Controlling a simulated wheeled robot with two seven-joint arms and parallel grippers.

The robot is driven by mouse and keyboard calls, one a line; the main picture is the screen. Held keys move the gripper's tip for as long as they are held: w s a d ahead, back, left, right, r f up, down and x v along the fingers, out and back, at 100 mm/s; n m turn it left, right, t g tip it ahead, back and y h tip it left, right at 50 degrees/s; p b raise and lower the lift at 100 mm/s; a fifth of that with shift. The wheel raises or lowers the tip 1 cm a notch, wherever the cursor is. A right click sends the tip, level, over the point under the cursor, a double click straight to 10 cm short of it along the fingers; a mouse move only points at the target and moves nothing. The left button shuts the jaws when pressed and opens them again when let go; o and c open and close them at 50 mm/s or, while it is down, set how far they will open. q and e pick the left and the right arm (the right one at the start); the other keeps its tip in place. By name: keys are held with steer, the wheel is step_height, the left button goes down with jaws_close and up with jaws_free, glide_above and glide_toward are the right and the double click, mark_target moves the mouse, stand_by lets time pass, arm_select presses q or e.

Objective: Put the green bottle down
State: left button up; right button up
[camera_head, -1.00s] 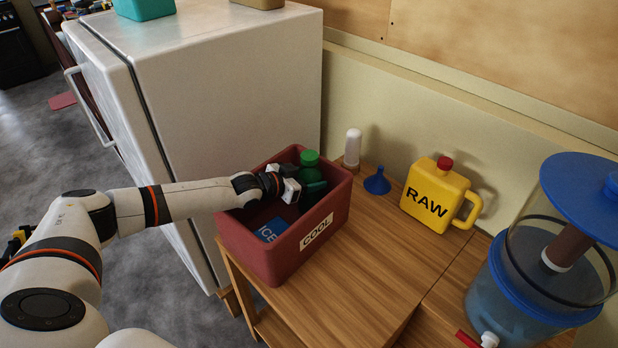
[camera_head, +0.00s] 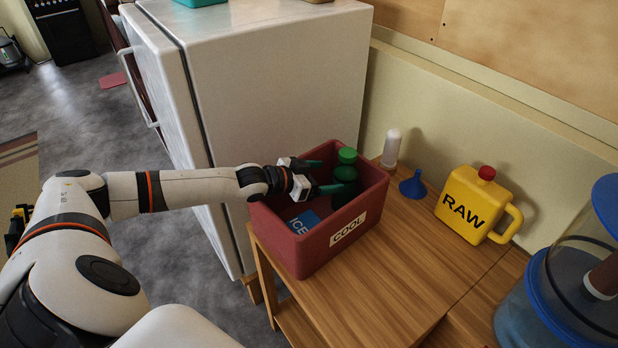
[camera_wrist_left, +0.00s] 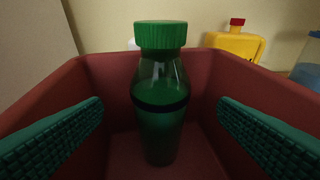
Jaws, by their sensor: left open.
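The green bottle (camera_head: 345,177) stands upright inside the dark red box labelled COOL (camera_head: 290,246). In the left wrist view the bottle (camera_wrist_left: 160,105) has a ribbed green cap and a dark band, and its base rests on the box floor. My left gripper (camera_head: 326,176) is open, with its green fingers on either side of the bottle. In the left wrist view there is a clear gap between each finger and the bottle. My right gripper is not in view.
A blue ICE pack (camera_head: 303,222) lies in the box. A white cylinder (camera_head: 391,148), a blue funnel (camera_head: 412,185) and a yellow RAW jug (camera_head: 474,204) stand on the wooden table (camera_head: 400,260). A blue-lidded water dispenser (camera_head: 540,310) is at right. A white fridge (camera_head: 270,90) stands behind.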

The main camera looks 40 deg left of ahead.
arm_select(q)
steer(key=shift+v, duration=2.4)
